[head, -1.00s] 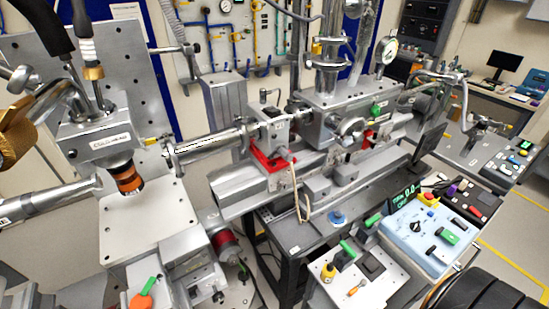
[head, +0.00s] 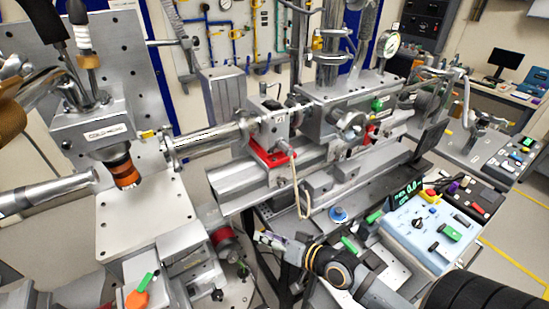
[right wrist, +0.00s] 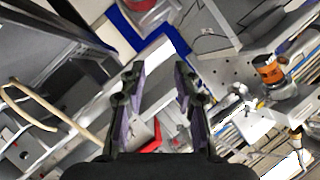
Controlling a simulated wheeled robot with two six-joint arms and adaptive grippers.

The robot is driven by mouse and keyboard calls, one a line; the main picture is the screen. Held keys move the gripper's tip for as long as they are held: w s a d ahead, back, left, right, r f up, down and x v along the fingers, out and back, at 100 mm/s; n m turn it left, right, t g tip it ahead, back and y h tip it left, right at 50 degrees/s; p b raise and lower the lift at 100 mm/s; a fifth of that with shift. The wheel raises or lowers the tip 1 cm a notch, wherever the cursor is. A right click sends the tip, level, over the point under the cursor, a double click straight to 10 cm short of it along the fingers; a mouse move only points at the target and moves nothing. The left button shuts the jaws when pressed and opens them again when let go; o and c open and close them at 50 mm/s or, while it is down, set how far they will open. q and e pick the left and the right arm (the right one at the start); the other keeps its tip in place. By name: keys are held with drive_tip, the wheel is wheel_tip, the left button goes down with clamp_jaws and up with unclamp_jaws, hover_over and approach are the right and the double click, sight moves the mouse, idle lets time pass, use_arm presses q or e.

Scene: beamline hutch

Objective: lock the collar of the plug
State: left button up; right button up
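On top of the box labelled as a cold head (head: 105,133), at the left of the head view, stands a white ribbed cable end with a brass ring (head: 87,62). It looks like the plug and its collar. A thick black cable runs down beside it. I cannot tell how the ring is turned. My right gripper (head: 264,239) is low in the middle of the head view, well to the right of and apart from the plug. In the right wrist view its two dark fingers (right wrist: 162,82) are apart with nothing between them.
A copper-orange cylinder (head: 122,171) hangs under the box and also shows in the right wrist view (right wrist: 270,74). A steel pipe (head: 205,142) and a red clamp base (head: 268,156) lie between my right gripper and the back. A blue-white control box (head: 425,232) stands right.

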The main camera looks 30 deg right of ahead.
wheel_tip(320, 180, up, 10)
drive_tip(key=w+d+f+m+t, duration=0.1)
drive_tip(key=d+m+t, duration=0.1)
drive_tip(key=m+t, duration=0.3)
drive_tip(key=m+t+h, duration=0.3)
drive_tip(key=m+h, duration=0.2)
drive_tip(key=m, duration=0.5)
approach(271, 150)
drive_tip(key=p+x, duration=0.3)
drive_tip(key=x, duration=0.4)
drive_tip(key=shift+p, duration=0.35)
drive_tip(key=shift+w+f+g, duration=0.1)
drive_tip(key=shift+w+g, duration=0.2)
drive_tip(key=shift+w, duration=0.25)
clamp_jaws()
